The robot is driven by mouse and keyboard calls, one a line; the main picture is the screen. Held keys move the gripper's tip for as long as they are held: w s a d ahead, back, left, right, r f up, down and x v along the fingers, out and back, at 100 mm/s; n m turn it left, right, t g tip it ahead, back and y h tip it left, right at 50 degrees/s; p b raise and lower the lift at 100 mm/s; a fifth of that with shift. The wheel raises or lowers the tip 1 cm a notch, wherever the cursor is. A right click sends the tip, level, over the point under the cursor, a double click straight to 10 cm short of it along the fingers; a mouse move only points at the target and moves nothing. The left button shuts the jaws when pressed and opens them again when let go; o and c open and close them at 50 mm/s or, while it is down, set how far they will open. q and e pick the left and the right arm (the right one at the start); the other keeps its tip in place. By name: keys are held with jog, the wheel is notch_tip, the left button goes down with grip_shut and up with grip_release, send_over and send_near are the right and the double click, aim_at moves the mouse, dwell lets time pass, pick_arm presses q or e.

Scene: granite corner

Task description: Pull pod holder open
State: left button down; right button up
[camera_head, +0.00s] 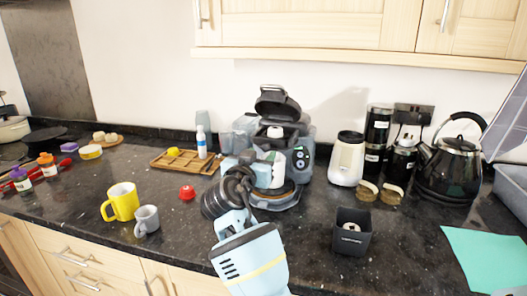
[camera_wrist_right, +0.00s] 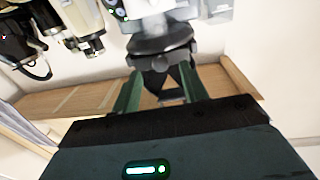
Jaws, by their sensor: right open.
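The coffee machine (camera_head: 299,160) stands on the dark counter in the middle of the head view. Its black top part (camera_head: 278,104) is raised and tilted above the body, with an open gap below. Which part is the pod holder is hard to tell. My right gripper (camera_head: 250,162) is in front of the machine and hides part of it. In the right wrist view its two green fingers (camera_wrist_right: 160,75) are apart. A dark rounded part (camera_wrist_right: 163,42) of the machine shows just beyond the fingertips; contact cannot be told. My left gripper is not in view.
A white grinder-like appliance (camera_head: 347,159), black canisters (camera_head: 378,135) and a kettle (camera_head: 452,165) stand to the right. A black bin (camera_head: 352,232) is in front. A yellow mug (camera_head: 122,201), grey mug (camera_head: 147,219) and wooden tray (camera_head: 165,161) lie left. Cabinets (camera_head: 320,25) hang above.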

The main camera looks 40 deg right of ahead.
jog(key=shift+x, duration=1.2)
grip_shut()
